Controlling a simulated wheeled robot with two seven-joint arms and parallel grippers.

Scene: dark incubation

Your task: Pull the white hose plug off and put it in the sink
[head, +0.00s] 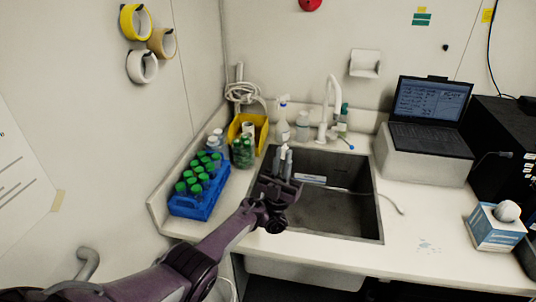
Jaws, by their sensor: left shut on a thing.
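My left gripper (283,158) reaches in from the lower left and is over the left part of the sink (335,222). Its fingers point away from me and are shut on a small pale thing at their tips, which looks like the white hose plug (284,148); the fingers hide most of it. A white hose (242,91) hangs coiled in the back corner, apart from the gripper. My right gripper is not in view.
A blue rack (190,206) of green-capped bottles stands left of the sink, with a yellow bin (238,130) behind it. A spray bottle (282,122) and white faucet (331,105) line the back edge. A laptop (430,112) and tissue box (496,228) are at right.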

